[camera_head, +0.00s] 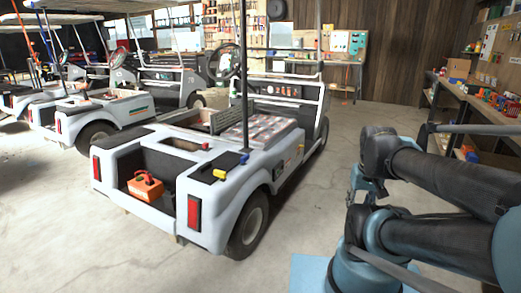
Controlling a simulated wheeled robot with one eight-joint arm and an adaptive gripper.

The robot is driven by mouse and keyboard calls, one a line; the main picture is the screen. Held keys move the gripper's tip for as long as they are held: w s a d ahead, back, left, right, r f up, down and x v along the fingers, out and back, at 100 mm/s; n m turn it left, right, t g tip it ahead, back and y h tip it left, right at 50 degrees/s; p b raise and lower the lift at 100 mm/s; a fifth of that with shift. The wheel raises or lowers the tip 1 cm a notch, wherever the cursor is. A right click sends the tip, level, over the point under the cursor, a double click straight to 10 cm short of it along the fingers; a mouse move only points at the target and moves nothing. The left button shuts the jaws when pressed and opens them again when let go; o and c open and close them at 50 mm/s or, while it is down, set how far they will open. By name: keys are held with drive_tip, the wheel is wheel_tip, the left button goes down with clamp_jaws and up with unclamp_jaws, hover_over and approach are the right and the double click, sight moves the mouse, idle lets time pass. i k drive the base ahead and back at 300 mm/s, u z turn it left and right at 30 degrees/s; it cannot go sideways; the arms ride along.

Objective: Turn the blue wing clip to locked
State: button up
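A small blue piece (244,158) sits at the foot of a dark roof post on the rear deck of the nearest white cart (232,190). It looks like the blue wing clip, but it is too small to tell which way it is turned. A yellow piece (220,174) is on the deck in front of it, and a small red piece (205,146) is behind to the left. My arm is folded at the right, well apart from the cart. What seems to be my gripper (366,187) hangs below the dark wrist; its fingers cannot be made out clearly.
An orange box (145,186) sits in the cart's open rear bay. More carts (110,105) stand behind at the left. A workbench (465,105) with small parts runs along the right wall. The concrete floor (310,195) between cart and arm is clear.

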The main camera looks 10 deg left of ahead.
sight(246, 157)
drive_tip(key=u, duration=0.25)
drive_tip(key=i, duration=0.9)
drive_tip(key=u, duration=0.35)
